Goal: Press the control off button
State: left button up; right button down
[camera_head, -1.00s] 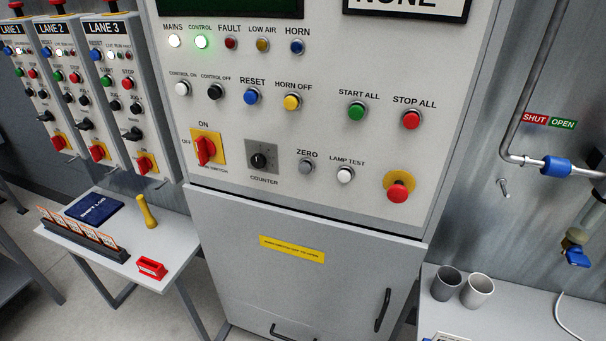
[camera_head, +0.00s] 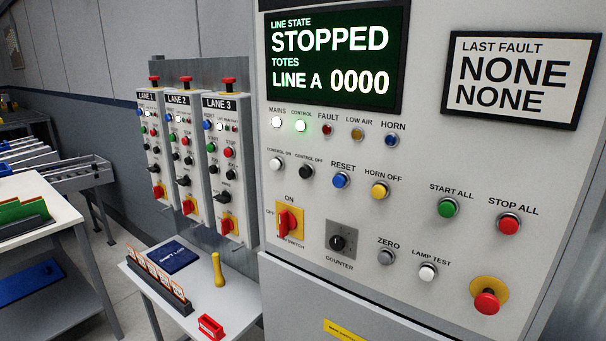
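The control off button (camera_head: 306,171) is a small black push button on the grey control cabinet (camera_head: 440,270). Its label "CONTROL OFF" is above it. It sits between the white control on button (camera_head: 276,164) and the blue reset button (camera_head: 341,180). The control lamp (camera_head: 300,126) above it glows green-white, and the mains lamp (camera_head: 277,122) is white. The display (camera_head: 335,60) reads "LINE STATE STOPPED". Neither of my grippers shows in the head view.
A small table (camera_head: 180,317) in front of the lane panels holds a blue book (camera_head: 173,257), a card rack (camera_head: 160,281), a yellow handle-like object (camera_head: 218,270) and a red block (camera_head: 210,327). Three lane panels (camera_head: 190,165) stand left of the cabinet. A red mushroom button (camera_head: 487,302) is at lower right.

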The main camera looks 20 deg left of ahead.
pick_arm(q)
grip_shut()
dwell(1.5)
